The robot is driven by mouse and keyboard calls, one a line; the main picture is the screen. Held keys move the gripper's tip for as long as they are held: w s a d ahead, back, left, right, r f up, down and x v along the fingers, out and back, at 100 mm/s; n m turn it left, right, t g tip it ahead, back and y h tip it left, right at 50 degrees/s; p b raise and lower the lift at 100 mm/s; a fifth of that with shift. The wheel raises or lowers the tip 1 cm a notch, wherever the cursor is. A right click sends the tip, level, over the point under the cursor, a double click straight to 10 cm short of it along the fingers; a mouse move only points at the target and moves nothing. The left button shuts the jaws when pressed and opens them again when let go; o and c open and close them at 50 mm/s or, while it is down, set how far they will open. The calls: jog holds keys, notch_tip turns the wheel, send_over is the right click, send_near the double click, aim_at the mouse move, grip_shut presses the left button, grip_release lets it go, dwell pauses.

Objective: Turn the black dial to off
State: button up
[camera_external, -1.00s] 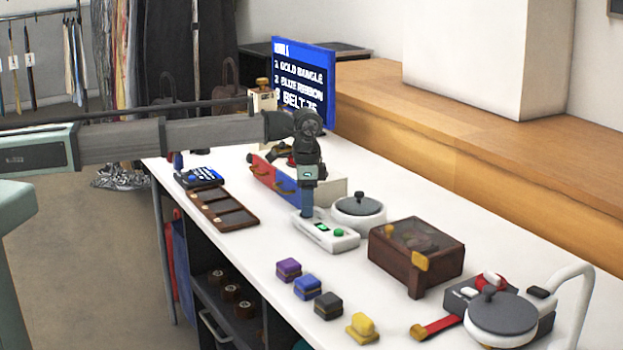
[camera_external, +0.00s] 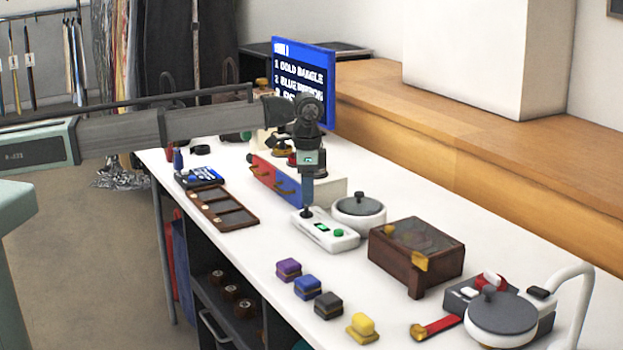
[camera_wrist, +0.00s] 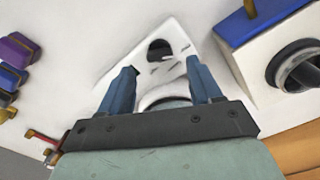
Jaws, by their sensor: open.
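The black dial (camera_external: 306,213) sits at the left end of a white box (camera_external: 341,243) with a green button and a small dark display. In the wrist view the dial (camera_wrist: 159,48) is a dark round spot on the white box (camera_wrist: 120,68). Its pointer setting is too small to read. My gripper (camera_external: 307,206) points down just above the dial. In the wrist view its two blue fingers (camera_wrist: 161,68) are spread apart with nothing between them, and the dial lies just beyond the gap between the tips.
A red, blue and white drawer box (camera_external: 320,187) stands close behind the dial. A white lidded pot (camera_external: 359,218) and a brown wooden box (camera_external: 440,262) stand to the right. A brown tray (camera_external: 222,211) lies to the left. Small coloured blocks (camera_external: 308,287) line the front; white table is clear between.

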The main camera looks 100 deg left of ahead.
notch_tip(320, 180, up, 10)
dwell(0.4)
